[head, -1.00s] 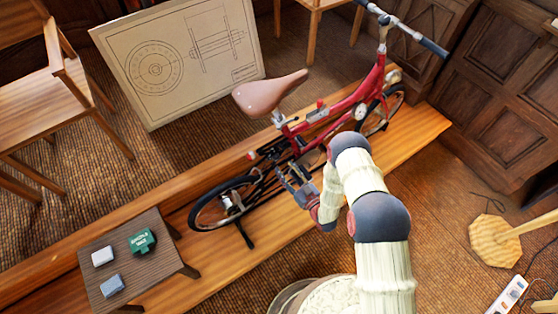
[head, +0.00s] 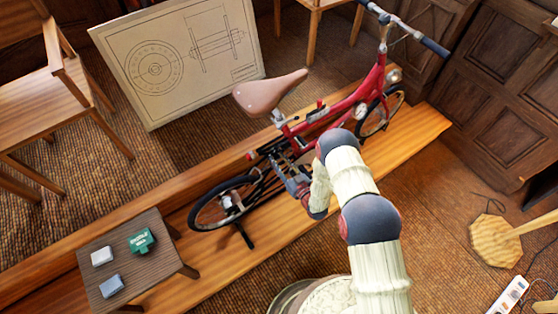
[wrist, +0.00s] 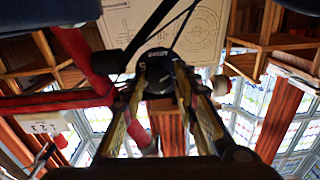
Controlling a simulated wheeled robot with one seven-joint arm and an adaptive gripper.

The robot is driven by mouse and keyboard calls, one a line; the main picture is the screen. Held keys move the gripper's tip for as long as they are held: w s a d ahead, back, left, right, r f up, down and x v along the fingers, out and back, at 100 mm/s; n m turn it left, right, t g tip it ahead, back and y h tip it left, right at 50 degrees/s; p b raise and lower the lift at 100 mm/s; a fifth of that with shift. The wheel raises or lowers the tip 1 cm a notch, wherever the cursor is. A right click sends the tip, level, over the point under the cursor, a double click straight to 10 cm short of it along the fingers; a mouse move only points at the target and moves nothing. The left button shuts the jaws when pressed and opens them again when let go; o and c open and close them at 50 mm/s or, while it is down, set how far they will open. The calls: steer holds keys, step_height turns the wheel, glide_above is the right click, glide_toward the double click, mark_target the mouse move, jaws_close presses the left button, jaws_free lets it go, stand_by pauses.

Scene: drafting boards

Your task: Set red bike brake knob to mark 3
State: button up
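The red bike (head: 368,90) stands on a long wooden platform, its saddle toward the left and its handlebar at the upper right. My gripper (head: 284,172) is beside the bike's middle, below the saddle, and its tips are hard to make out there. In the wrist view my gripper (wrist: 161,85) has its two fingers apart, on either side of a dark round part (wrist: 158,72) with small pale lettering. I cannot tell whether the fingers touch it, or whether it is the brake knob. A pale plate (wrist: 40,127) with small marks shows at the left.
A low table (head: 165,262) with a green box (head: 142,240) and two small blocks stands at the lower left. A drawing board (head: 178,60) leans behind the bike. Red frame tubes (wrist: 55,102) lie close to my gripper in the wrist view.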

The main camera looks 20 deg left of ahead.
steer(key=c, duration=0.6)
jaws_close()
steer(key=shift+m, duration=0.3)
steer(key=m+b, duration=0.2)
steer(key=m, duration=0.2)
steer(key=shift+f+b, duration=0.1)
steer(key=shift+b, duration=0.3)
steer(key=m+b, duration=0.2)
steer(key=m, duration=0.4)
steer(key=shift+w+m+b, duration=0.1)
steer(key=shift+m+b, duration=0.25)
steer(key=shift+m, duration=0.05)
steer(key=m+b, duration=0.2)
steer(key=m, duration=0.4)
steer(key=m+b, duration=0.1)
steer(key=m, duration=0.5)
steer(key=shift+d, duration=0.1)
steer(key=shift+m, duration=0.3)
